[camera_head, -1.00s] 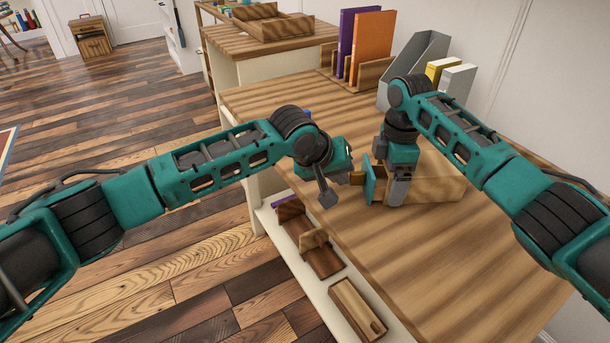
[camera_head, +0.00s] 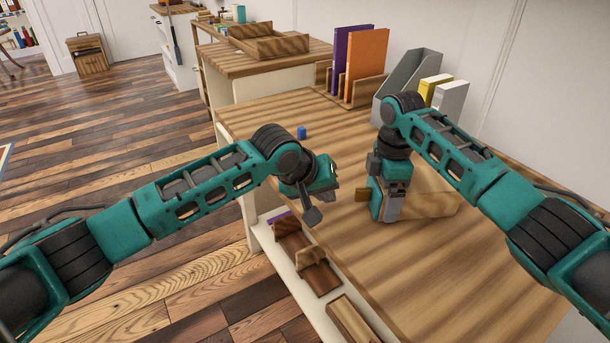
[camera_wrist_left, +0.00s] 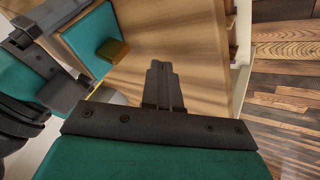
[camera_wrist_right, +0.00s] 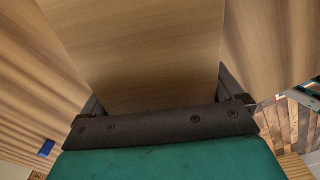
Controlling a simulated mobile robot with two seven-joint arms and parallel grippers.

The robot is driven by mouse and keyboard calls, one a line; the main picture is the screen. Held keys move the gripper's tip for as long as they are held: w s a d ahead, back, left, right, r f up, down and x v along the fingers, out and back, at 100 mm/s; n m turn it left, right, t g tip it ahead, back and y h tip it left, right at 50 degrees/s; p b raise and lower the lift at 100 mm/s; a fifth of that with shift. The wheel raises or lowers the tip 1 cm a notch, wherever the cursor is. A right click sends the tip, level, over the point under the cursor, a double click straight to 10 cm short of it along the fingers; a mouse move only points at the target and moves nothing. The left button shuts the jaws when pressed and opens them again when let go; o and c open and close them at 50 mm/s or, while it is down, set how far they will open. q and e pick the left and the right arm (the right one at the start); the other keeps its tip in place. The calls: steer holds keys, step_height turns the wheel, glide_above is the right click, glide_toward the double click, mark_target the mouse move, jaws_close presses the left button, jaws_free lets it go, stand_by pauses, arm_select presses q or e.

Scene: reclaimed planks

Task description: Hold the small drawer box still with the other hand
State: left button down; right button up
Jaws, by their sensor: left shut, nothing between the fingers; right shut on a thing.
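The small drawer box (camera_head: 428,203) is wooden and lies on the table, partly hidden by my right arm. My right gripper (camera_head: 391,206) is shut on it, its fingers on two opposite sides in the right wrist view (camera_wrist_right: 150,50). The teal drawer front (camera_wrist_left: 88,42) with its brass knob (camera_wrist_left: 113,50) shows in the left wrist view. In the head view the knob (camera_head: 361,194) sticks out left of my right gripper. My left gripper (camera_head: 332,194) is shut and empty, left of the knob and apart from it.
A small blue block (camera_head: 302,132) lies on the wooden table (camera_head: 400,275). Purple and orange books (camera_head: 366,65) and a grey file holder (camera_head: 412,72) stand at the back. Wooden pieces lie on a lower shelf (camera_head: 288,262). The table's front right is clear.

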arm_select(q)
steer(key=v, duration=0.9)
steer(key=shift+r, duration=0.35)
arm_select(e)
steer(key=shift+d, duration=0.1)
arm_select(q)
steer(key=shift+s+d, duration=0.1)
arm_select(e)
steer(key=o, duration=0.9)
step_height(320, 180, up, 7)
steer(key=p, duration=0.8)
steer(key=shift+r+p, duration=0.15)
steer(key=shift+p, duration=0.25)
arm_select(q)
step_height(320, 180, up, 8)
steer(key=shift+r, duration=0.25)
arm_select(e)
steer(key=shift+f, duration=0.2)
steer(key=shift+r, duration=0.15)
